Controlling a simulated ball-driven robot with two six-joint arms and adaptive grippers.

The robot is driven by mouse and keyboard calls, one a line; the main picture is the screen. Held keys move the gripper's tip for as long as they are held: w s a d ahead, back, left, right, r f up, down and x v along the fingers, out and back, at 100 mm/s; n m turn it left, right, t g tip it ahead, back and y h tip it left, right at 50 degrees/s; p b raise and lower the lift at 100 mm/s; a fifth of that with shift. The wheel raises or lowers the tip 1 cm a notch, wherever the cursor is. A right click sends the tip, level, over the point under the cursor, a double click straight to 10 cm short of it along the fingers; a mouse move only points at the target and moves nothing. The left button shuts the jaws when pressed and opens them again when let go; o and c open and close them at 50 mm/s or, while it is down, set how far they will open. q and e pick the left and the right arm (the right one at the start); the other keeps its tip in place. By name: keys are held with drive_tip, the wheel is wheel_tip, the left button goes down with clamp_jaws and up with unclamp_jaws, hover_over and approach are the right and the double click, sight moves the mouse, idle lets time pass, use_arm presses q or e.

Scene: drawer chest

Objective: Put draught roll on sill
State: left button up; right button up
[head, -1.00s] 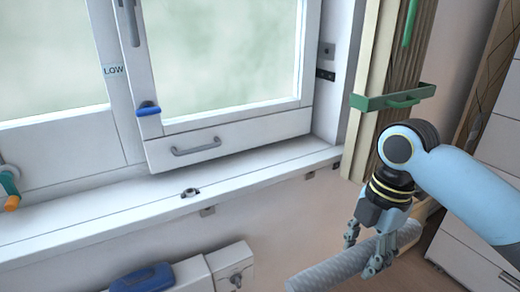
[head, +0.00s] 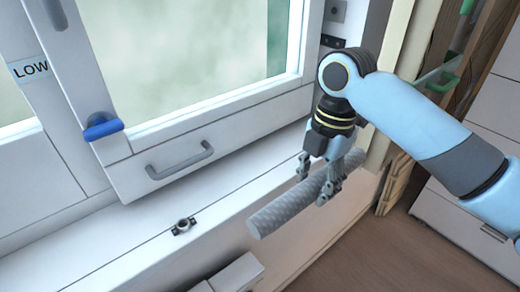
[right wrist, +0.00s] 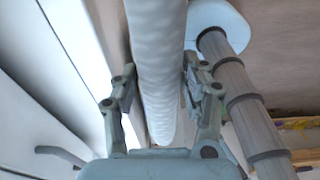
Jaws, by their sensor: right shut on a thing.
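The draught roll (head: 277,214) is a grey, textured cylinder. My right gripper (head: 316,184) is shut on it near its middle in the head view. The roll overlaps the front edge of the white window sill (head: 226,196) in that view; I cannot tell whether it touches it. The right wrist view shows the pale roll (right wrist: 157,60) running lengthwise between the two fingers of the right gripper (right wrist: 160,90). The fingers hide part of the roll. My left gripper is not in view.
A small metal fitting (head: 183,227) stands on the sill. Above it is the window sash with a grey handle (head: 180,162) and a blue catch (head: 103,127). A white drawer chest (head: 470,205) stands at right. The sill between fitting and roll looks clear.

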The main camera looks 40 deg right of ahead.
drive_tip(key=w, duration=0.8)
drive_tip(key=w+a, duration=0.1)
drive_tip(key=w, duration=0.3)
drive_tip(key=shift+w+p, duration=0.3)
drive_tip(key=shift+p, duration=0.05)
drive_tip(key=w, duration=0.2)
drive_tip(key=shift+w+a+r, duration=0.1)
drive_tip(key=shift+w+a, duration=0.05)
drive_tip(key=shift+w, duration=0.25)
drive_tip(key=shift+f, duration=0.85)
drive_tip(key=shift+f, duration=0.15)
drive_tip(key=o, duration=1.1)
